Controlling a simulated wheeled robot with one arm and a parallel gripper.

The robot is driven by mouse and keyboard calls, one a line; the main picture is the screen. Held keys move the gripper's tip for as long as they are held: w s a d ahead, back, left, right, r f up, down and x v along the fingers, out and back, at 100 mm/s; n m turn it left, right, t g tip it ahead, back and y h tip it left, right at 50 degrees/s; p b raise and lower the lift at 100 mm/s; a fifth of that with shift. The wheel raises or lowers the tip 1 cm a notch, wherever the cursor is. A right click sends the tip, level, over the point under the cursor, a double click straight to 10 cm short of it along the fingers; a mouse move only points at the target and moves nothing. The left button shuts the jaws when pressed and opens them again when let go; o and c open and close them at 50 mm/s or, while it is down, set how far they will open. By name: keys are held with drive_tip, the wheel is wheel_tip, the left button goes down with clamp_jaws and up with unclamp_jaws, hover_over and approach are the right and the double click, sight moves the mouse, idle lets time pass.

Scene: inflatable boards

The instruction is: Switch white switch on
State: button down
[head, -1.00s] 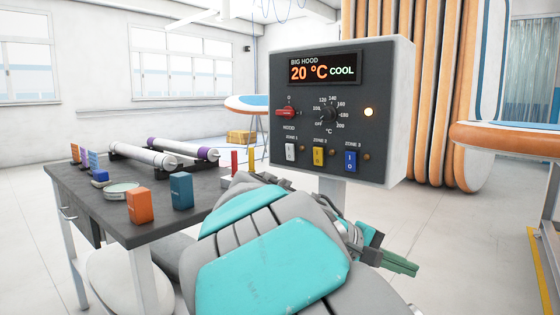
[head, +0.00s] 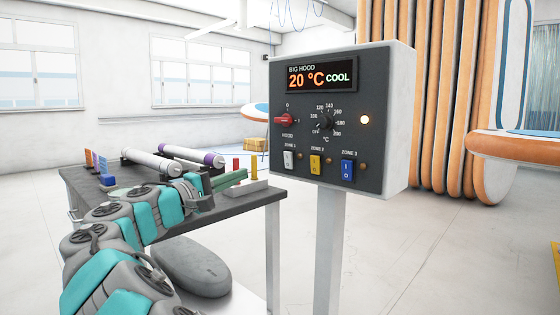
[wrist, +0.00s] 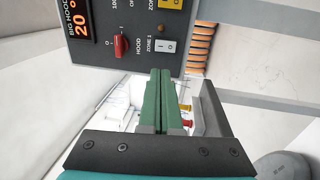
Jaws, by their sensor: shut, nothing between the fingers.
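The white switch (head: 289,160) is under the label ZONE 1 at the lower left of the dark control panel (head: 300,140). It also shows in the wrist view (wrist: 166,46), beyond my fingertips. My gripper (head: 244,175) is shut and empty, its green fingers pointing right toward the panel, left of and slightly below the switch. In the wrist view the shut green fingers (wrist: 160,72) end just short of the switch in the picture; I cannot tell the exact gap.
A yellow switch (head: 316,166) and a blue switch (head: 347,171) sit right of the white one. A red knob (head: 285,120) is above it. The grey table (head: 245,204) with rollers (head: 150,165) stands below and behind my arm.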

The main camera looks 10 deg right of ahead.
sight(287, 156)
drive_tip(key=p+x, duration=0.1)
drive_tip(key=x, duration=1.3)
drive_tip(key=shift+d+r+p, duration=0.2)
drive_tip(key=shift+p, duration=0.1)
drive_tip(key=s+a+r, duration=0.2)
drive_tip(key=s+a, duration=0.6)
drive_tip(key=a, duration=0.3)
drive_tip(key=shift+a+b, duration=0.2)
drive_tip(key=shift+b, duration=0.2)
